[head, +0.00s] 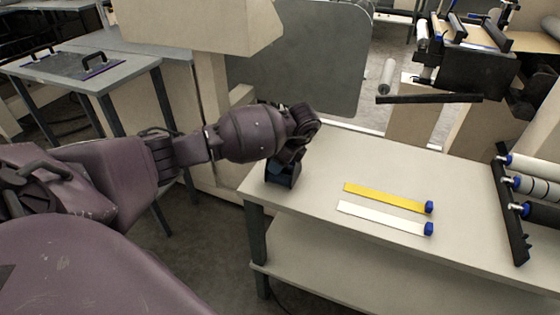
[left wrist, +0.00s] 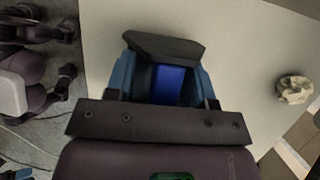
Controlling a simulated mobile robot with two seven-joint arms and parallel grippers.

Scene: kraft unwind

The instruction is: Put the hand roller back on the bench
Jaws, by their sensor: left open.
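The bench (head: 330,180) is a pale tabletop on dark legs. My left gripper (head: 284,174) points down at its left end. In the left wrist view its light-blue fingers (left wrist: 165,82) stand apart, open. Between them is a deep blue part (left wrist: 174,84), with a dark, angular piece (left wrist: 165,47) just beyond it. These look like the hand roller's handle and head, but the gripper hides much of the shape. The roller appears to be at the bench top; I cannot tell whether the fingers touch it. My right gripper is not in view.
A yellow strip (head: 385,197) and a white strip (head: 380,217), both blue-ended, lie mid-bench. A rack of rollers (head: 512,205) stands at the right. A crumpled pale lump (left wrist: 294,89) shows in the left wrist view. A machine column (head: 212,100) rises behind.

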